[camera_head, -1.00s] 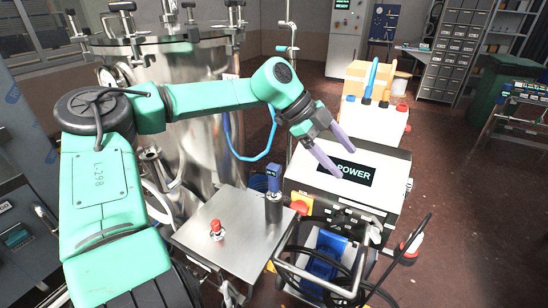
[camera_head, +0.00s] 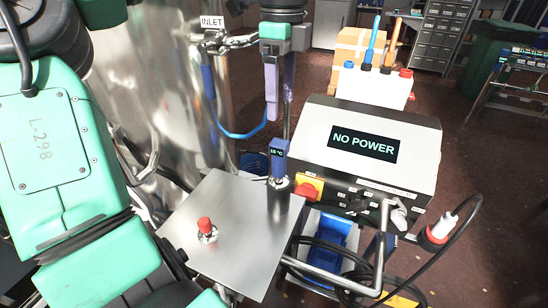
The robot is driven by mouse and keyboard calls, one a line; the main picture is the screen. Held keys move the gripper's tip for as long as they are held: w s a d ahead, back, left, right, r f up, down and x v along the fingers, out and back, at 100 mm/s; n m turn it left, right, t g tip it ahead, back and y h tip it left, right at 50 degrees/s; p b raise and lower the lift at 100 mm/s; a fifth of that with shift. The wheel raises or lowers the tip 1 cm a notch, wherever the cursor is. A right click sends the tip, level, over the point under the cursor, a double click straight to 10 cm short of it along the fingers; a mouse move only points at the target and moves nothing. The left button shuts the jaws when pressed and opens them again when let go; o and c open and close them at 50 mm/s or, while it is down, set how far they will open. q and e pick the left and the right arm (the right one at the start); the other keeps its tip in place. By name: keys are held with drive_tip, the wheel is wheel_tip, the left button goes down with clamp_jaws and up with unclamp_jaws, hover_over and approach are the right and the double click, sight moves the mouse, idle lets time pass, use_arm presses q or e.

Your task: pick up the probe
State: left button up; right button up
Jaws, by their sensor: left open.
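The probe (camera_head: 278,158) is a blue handheld piece with a small lit display. It stands upright in a short metal holder (camera_head: 278,200) at the far right corner of a steel plate (camera_head: 235,240). Its lower end is hidden in the holder. My left gripper (camera_head: 280,108) hangs above the probe with its lavender fingers pointing down. It is open with nothing between the fingers, and the fingertips look a little above the top of the probe. My right gripper is not in view.
A red-topped knob (camera_head: 206,228) stands on the plate. A white console (camera_head: 368,155) reading NO POWER, with a red-yellow switch (camera_head: 308,187), is close at the right. A steel tank (camera_head: 160,100) stands at the left. A cabled plug (camera_head: 437,232) hangs at right.

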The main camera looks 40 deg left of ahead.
use_arm(q)
drive_tip(key=p, duration=0.1)
hover_over(280, 155)
drive_tip(key=w+a, duration=0.1)
wheel_tip(280, 155, down, 6)
drive_tip(key=shift+r, duration=0.1)
wheel_tip(280, 155, down, 8)
drive_tip(key=p, duration=0.2)
drive_tip(key=shift+w+a+p, duration=0.1)
drive_tip(key=shift+p, duration=0.3)
drive_tip(key=shift+f, duration=0.25)
drive_tip(key=shift+a, duration=0.1)
drive_tip(key=c, duration=0.3)
drive_tip(key=shift+r, duration=0.1)
clamp_jaws()
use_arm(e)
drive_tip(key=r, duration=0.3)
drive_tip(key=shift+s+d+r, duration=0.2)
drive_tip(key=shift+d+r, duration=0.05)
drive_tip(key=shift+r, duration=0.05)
